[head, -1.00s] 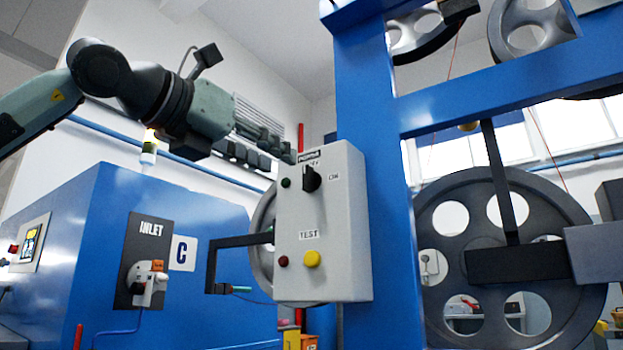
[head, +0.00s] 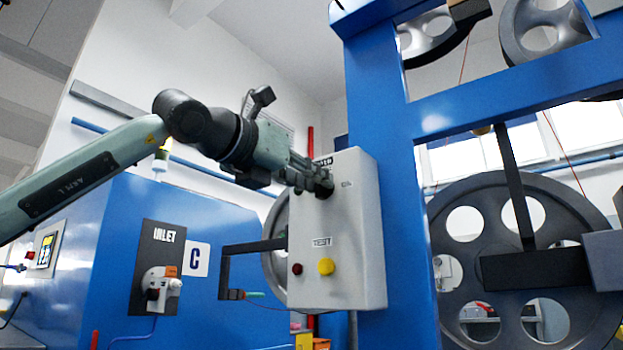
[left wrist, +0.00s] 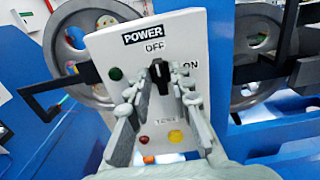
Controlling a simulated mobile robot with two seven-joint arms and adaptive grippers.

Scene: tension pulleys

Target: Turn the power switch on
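The power switch is a black knob (left wrist: 159,74) on the white control box (head: 350,230). In the left wrist view it stands upright below the OFF label, with the ON label to its right. My left gripper (left wrist: 158,92) is open, with one finger on each side of the knob. I cannot tell whether the fingers touch it. In the head view my left gripper (head: 318,180) is at the upper part of the box and largely hides the knob. My right gripper is not in view.
A green indicator (left wrist: 115,73) is left of the knob. A red button (head: 297,269) and a yellow button (head: 326,267) sit lower on the box under a TEST label. A blue frame (head: 400,200) stands right of the box, and a black bracket (head: 226,268) juts out left.

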